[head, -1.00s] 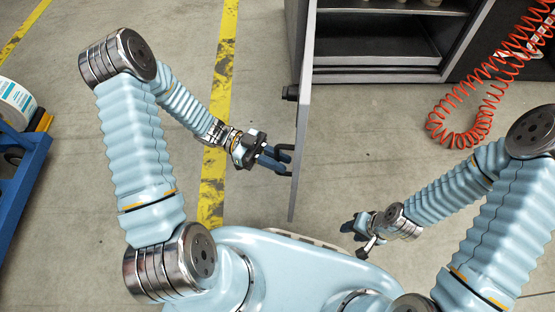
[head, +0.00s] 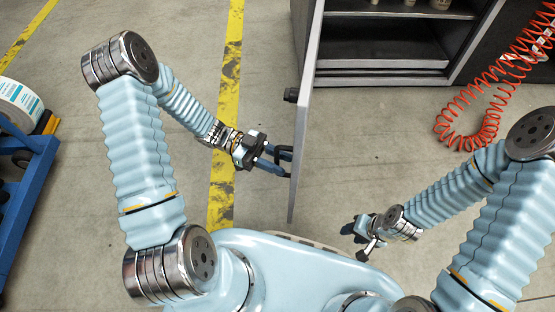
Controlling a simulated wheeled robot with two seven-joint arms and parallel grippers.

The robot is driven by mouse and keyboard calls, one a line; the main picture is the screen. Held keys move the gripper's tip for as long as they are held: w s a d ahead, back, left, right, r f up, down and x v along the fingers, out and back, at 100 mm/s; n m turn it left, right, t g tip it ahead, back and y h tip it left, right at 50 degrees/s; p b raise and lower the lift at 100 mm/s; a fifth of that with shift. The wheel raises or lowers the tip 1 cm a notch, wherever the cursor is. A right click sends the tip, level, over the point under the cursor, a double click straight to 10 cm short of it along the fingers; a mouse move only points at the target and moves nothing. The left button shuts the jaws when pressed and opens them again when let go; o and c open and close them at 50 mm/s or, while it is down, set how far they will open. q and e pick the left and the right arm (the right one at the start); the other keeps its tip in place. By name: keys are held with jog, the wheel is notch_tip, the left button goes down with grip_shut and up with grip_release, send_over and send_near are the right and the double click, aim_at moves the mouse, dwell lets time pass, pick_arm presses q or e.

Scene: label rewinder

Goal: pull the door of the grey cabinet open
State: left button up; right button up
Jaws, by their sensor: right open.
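The grey cabinet (head: 385,63) stands at the top of the head view with its dark shelves exposed. Its door (head: 304,130) stands wide open, swung out toward me and seen nearly edge-on. A black handle (head: 284,153) sticks out from the door's left face near its free end. My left gripper (head: 276,160) is at this handle, with its blue fingers reaching it from the left. I cannot tell whether the fingers are closed on it. My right gripper (head: 354,228) is open and empty, low over the floor to the right of the door, apart from it.
A red coiled hose (head: 470,115) hangs at the upper right. A blue cart (head: 25,190) with a label roll (head: 18,105) stands at the left edge. A yellow floor line (head: 229,90) runs left of the door. The floor between door and hose is clear.

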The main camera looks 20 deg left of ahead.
pick_arm(q)
jog(key=w+a, duration=0.2)
jog(key=a, duration=1.1)
jog(key=shift+w+a, duration=0.15)
jog(key=shift+a, duration=0.15)
